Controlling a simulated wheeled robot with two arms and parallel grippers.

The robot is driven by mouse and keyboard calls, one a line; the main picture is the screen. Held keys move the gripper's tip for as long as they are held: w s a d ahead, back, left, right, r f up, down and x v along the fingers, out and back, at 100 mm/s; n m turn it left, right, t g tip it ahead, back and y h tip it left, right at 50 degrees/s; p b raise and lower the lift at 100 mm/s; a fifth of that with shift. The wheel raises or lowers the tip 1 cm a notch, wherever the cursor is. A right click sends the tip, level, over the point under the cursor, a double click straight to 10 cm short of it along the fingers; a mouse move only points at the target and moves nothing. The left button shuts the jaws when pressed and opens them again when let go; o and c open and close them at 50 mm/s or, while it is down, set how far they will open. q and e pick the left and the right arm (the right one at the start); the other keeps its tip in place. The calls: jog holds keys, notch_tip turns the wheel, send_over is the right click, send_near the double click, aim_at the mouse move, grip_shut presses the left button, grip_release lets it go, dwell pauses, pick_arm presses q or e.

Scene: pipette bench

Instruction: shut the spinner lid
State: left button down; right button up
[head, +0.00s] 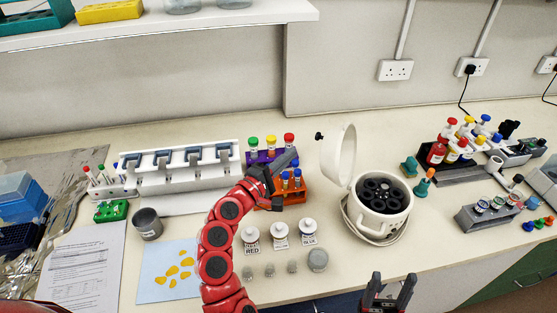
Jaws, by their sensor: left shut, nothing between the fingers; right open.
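The spinner (372,222) is a round white pot with a dark rotor (381,194) showing inside. Its white lid (345,158) stands open, upright at the back left of the rim. My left gripper (288,157) is shut and empty, left of the lid and above the tube racks. A gap lies between it and the lid. My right gripper (388,289) is open and empty at the bottom edge, in front of the spinner and apart from it.
An orange rack (293,196) and a purple rack (262,157) of capped tubes stand under my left gripper. Labelled white bottles (280,237) stand left of the spinner. Teal-based tubes (411,167) and a dark rack stand at its right. Bare bench lies in front of the spinner.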

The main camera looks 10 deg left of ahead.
aim_at(333, 152)
pick_arm(q)
jog(key=d+p, duration=0.1)
jog(key=w+d+p, duration=0.1)
jog(key=d, duration=0.1)
jog(key=d+r+p, duration=0.1)
jog(key=d, duration=0.1)
jog(key=shift+w+d, duration=0.2)
jog(key=shift+w, duration=0.05)
jog(key=shift+r, duration=0.1)
